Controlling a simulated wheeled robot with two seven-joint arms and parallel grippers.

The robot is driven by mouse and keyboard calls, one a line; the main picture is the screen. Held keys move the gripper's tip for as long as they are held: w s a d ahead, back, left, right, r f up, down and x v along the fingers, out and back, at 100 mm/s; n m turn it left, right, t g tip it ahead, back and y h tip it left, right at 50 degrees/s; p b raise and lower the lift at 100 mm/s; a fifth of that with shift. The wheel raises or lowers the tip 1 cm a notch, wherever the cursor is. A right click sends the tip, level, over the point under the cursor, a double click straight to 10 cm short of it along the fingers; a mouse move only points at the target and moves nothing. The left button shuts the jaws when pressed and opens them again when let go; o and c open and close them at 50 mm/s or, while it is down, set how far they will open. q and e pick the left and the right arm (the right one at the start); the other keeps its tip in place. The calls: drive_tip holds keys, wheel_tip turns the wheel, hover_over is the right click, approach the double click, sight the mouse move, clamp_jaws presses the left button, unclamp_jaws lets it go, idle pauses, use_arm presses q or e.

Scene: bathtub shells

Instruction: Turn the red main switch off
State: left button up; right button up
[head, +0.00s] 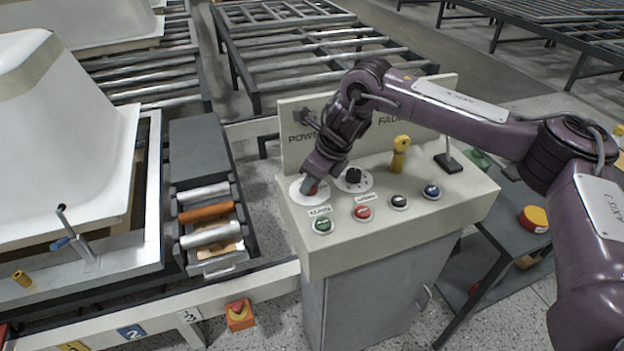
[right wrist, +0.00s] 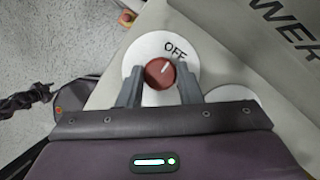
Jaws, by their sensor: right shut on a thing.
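The red main switch (right wrist: 159,73) is a round red knob on a white dial (right wrist: 137,57) marked OFF. In the right wrist view its white pointer line points up and slightly right, toward the OFF lettering. In the head view the red switch (head: 313,189) shows only partly, at the left of the sloped console top. My right gripper (head: 311,186) reaches down onto it. The right wrist view shows the two grey fingers of my right gripper (right wrist: 159,85) on either side of the knob, shut on it. My left gripper is in neither view.
The console (head: 400,230) also carries a black knob (head: 353,176), a yellow key-like handle (head: 400,153), a black lever (head: 449,160) and several push buttons. White tub shells (head: 60,140) and roller conveyors (head: 290,45) stand beyond.

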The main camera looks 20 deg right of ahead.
idle(0.3)
drive_tip(key=o, duration=1)
drive_tip(key=shift+d, duration=0.1)
drive_tip(key=b+v, duration=0.1)
drive_tip(key=v, duration=0.6)
drive_tip(key=shift+s+r, duration=0.15)
drive_tip(key=shift+r, duration=0.2)
